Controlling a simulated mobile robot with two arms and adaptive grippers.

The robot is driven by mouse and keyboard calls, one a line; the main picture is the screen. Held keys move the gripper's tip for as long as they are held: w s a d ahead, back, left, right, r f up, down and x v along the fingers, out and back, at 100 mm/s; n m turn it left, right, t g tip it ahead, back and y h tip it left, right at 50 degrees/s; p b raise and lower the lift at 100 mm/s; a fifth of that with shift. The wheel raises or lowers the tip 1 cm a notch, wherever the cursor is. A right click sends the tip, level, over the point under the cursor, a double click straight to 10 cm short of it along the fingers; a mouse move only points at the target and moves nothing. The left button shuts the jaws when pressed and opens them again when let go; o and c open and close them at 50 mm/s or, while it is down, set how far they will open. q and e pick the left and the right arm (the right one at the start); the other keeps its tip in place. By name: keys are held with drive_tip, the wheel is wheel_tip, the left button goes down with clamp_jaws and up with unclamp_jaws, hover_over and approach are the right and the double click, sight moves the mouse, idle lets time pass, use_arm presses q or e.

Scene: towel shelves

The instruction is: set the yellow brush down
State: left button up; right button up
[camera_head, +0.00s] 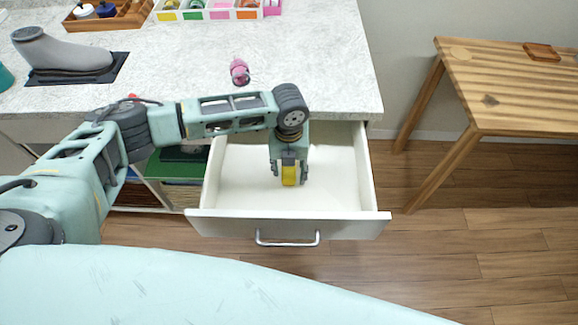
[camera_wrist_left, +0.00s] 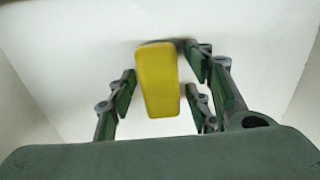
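The yellow brush (camera_head: 289,175) is inside the open white drawer (camera_head: 232,180), near its middle. In the left wrist view the brush (camera_wrist_left: 158,80) shows as a yellow block against the drawer's white floor. My left gripper (camera_head: 289,172) points down into the drawer, above and around the brush. In the left wrist view its fingers (camera_wrist_left: 160,75) stand on both sides of the brush, with narrow gaps between fingers and brush, so it looks open. The underside of the brush is hidden. My right gripper is not in view.
The drawer's front with a metal handle (camera_head: 288,241) faces me. The speckled counter (camera_head: 180,65) above holds a pink item (camera_head: 239,72), a grey boot-like object (camera_head: 62,52) and trays at the back. A wooden table (camera_head: 505,85) stands at right.

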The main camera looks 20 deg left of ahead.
use_arm(q)
drive_tip(key=shift+r, duration=0.55)
wheel_tip(320, 180, up, 11)
drive_tip(key=b, duration=0.1)
drive_tip(key=shift+r, duration=0.15)
